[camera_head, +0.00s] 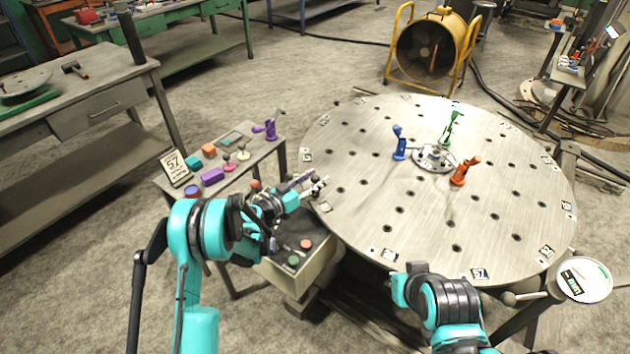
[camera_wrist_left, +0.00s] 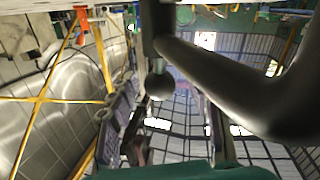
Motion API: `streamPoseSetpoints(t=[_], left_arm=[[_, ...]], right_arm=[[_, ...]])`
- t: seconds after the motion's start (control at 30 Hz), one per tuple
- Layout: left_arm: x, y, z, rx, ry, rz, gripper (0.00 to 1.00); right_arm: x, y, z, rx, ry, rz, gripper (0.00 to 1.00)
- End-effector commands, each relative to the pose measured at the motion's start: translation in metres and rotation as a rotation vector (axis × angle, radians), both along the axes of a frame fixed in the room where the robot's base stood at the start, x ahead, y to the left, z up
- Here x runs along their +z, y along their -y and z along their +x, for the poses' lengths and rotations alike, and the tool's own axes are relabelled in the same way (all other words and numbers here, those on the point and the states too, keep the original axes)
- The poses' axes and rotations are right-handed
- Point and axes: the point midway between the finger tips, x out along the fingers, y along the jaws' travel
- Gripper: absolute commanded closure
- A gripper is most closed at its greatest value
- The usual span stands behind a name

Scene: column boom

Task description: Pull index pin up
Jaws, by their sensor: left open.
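My left gripper (camera_head: 306,189) is at the near left edge of the round steel table (camera_head: 400,225), with its fingers apart. In the left wrist view my left gripper (camera_wrist_left: 165,128) shows its fingers on either side of a grey round knob (camera_wrist_left: 160,87) on a short pale stem. The knob appears free of the fingers. I cannot tell for sure that it is the index pin, and in the head view the pin is not clear behind the gripper. My right arm (camera_head: 445,305) comes in at the bottom, and its gripper does not show.
Blue (camera_head: 399,143), green (camera_head: 451,127) and red (camera_head: 465,171) clamps stand around the table's hub. A control box (camera_head: 300,262) with buttons sits below my left gripper. A side bench (camera_head: 226,160) with small parts is at left. A dark ball-ended lever (camera_head: 508,298) is at right.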

Motion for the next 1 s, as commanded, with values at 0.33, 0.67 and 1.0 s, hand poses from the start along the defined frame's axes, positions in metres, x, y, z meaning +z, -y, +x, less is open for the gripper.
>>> streamPoseSetpoints(t=[0.33, 0.67, 1.0], left_arm=[[0.0, 0.0, 0.0, 0.0, 0.0, 0.0, 0.98], [0.021, 0.0, 0.0, 0.0, 0.0, 0.0, 1.0], [0.036, 0.0, 0.001, 0.002, 0.0, -0.004, 1.0]], right_arm=[[0.0, 0.0, 0.0, 0.0, 0.0, 0.0, 1.0], [0.01, 0.0, 0.0, 0.0, 0.0, 0.0, 1.0], [0.014, 0.0, 0.0, 0.0, 0.0, 0.0, 1.0]])
